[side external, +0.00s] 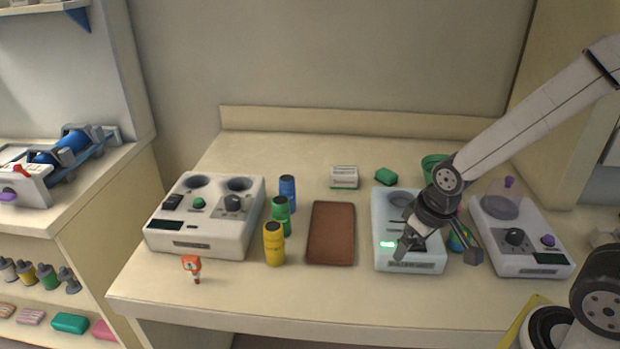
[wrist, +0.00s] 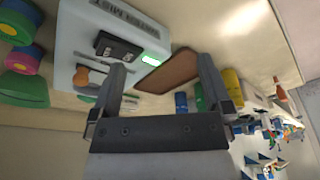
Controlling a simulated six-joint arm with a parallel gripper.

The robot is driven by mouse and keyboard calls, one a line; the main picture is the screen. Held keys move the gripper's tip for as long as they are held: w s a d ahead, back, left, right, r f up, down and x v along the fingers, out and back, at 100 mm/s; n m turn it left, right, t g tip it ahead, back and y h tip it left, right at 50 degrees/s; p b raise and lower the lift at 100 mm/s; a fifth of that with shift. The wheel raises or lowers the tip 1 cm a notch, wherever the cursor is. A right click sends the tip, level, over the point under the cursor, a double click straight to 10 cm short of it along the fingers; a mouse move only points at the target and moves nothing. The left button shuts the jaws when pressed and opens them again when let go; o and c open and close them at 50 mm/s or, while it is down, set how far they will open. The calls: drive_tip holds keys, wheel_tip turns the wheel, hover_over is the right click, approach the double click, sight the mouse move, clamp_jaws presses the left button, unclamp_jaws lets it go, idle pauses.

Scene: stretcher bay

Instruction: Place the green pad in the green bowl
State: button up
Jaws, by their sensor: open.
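The green pad (side external: 386,176) lies flat on the counter toward the back in the side view. The green bowl (side external: 433,161) stands to its right, partly hidden behind my arm. My gripper (side external: 440,251) is open and empty, over the front of the white device with the lit green display, well in front of the pad and bowl. In the wrist view my open gripper (wrist: 162,70) has its fingers spread wide with nothing between them. A green rounded shape at the left there looks like the bowl (wrist: 24,88).
A brown mat (side external: 331,234) lies left of the white device (side external: 383,220). Blue, green and yellow (side external: 273,244) cylinders stand beyond it, near a larger device (side external: 205,225). A small white box (side external: 344,177) sits left of the pad. Another device (side external: 520,240) stands at right.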

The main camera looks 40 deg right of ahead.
drive_tip(key=w+d, duration=0.1)
drive_tip(key=w, duration=0.1)
drive_tip(key=w+d, duration=0.1)
drive_tip(key=w, duration=0.2)
drive_tip(key=w+d, duration=0.2)
drive_tip(key=w, duration=0.1)
drive_tip(key=shift+r, duration=0.3)
drive_tip(key=shift+t, duration=0.4)
drive_tip(key=w+d, duration=0.2)
drive_tip(key=w, duration=0.1)
drive_tip(key=w+d, duration=0.2)
drive_tip(key=d, duration=0.1)
drive_tip(key=w+d, duration=0.2)
drive_tip(key=w, duration=0.1)
drive_tip(key=shift+w+d+f, duration=0.25)
drive_tip(key=shift+w+d, duration=0.05)
drive_tip(key=shift+d, duration=0.1)
drive_tip(key=w+d, duration=0.1)
drive_tip(key=d, duration=0.1)
drive_tip(key=w+d, duration=0.2)
drive_tip(key=w+d+f, duration=0.1)
drive_tip(key=d, duration=0.2)
drive_tip(key=shift+w+f, duration=0.1)
drive_tip(key=shift+w, duration=0.25)
drive_tip(key=t, duration=0.1)
approach(387, 172)
wheel_tip(387, 172, down, 2)
drive_tip(key=shift+x, duration=1.5)
drive_tip(key=shift+w+d, duration=0.15)
